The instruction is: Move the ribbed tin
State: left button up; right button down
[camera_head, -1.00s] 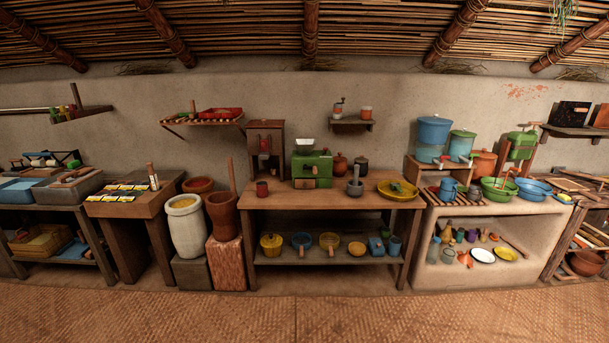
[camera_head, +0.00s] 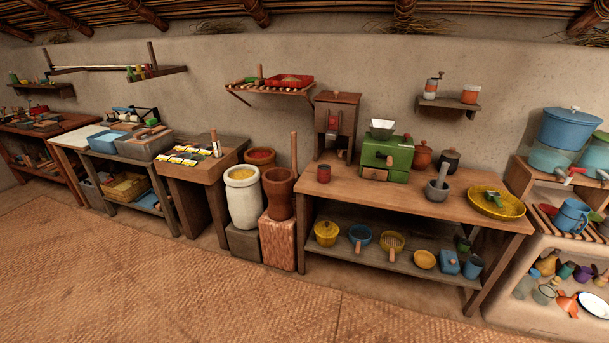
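I cannot tell for sure which thing is the ribbed tin. A small dark red cylinder (camera_head: 323,173), like a tin or cup, stands upright on the left part of the middle wooden table (camera_head: 345,192); ribs are too small to make out. An orange-red tin-like container (camera_head: 470,94) stands on the small wall shelf (camera_head: 449,106) above the table's right part. Neither of my grippers is in view.
The table also bears a green mill (camera_head: 386,159), a grey mortar (camera_head: 437,189) and a yellow dish (camera_head: 496,202). Pots stand on its lower shelf (camera_head: 390,261). A wooden mortar (camera_head: 279,192) and white barrel (camera_head: 244,197) stand left. The woven floor (camera_head: 170,290) is clear.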

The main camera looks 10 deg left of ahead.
aim_at(324, 174)
jog(key=i+l+u, duration=0.25)
jog(key=i+u, duration=0.2)
jog(key=i+l+u, duration=0.85)
jog(key=k+l, duration=0.1)
